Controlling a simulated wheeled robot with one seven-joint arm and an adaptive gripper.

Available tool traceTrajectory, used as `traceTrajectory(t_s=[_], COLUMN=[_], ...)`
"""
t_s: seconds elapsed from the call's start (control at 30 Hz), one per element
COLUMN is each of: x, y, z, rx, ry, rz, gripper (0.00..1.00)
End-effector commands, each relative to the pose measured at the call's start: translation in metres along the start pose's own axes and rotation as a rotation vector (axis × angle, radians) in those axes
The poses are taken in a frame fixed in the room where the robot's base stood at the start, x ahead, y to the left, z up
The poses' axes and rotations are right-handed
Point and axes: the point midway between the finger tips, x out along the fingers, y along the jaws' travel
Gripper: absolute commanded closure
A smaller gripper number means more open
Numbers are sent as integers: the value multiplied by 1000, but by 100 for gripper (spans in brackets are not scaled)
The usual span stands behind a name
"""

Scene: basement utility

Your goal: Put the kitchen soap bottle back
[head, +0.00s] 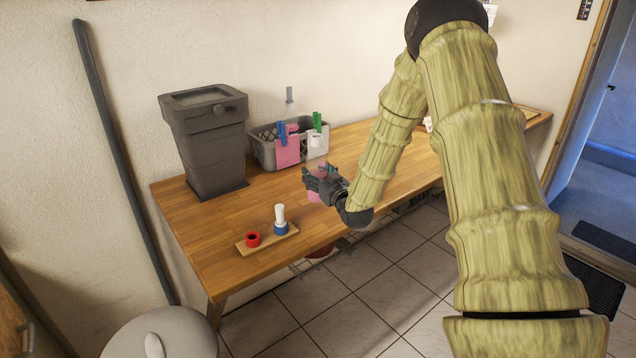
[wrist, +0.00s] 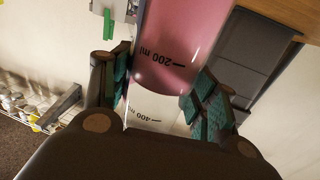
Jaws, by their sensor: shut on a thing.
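The soap bottle (wrist: 180,50) is a clear cylinder with pink liquid and black ml marks, held between the teal finger pads in the wrist view. In the head view its pink part (head: 314,197) shows just below my gripper (head: 318,180), near the front edge of the table. My gripper is shut on it and also shows in the wrist view (wrist: 162,105). The wrist view is turned over, so the printed marks read upside down; the bottle looks roughly upright. My gripper hides much of it in the head view.
Bare tabletop lies between.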

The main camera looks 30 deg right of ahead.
Motion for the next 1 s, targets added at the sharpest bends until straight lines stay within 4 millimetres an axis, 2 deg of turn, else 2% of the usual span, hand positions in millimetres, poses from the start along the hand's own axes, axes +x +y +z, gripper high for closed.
traceTrajectory(t_s=[0.4,0.9,0.93,1.0], x=[0,0,0,0], y=[0,0,0,0], z=[30,38,37,37], rx=[-1,0,0,0], ry=[-1,1,0,-1], rz=[-1,-1,-1,-1], gripper=[80,80,36,23])
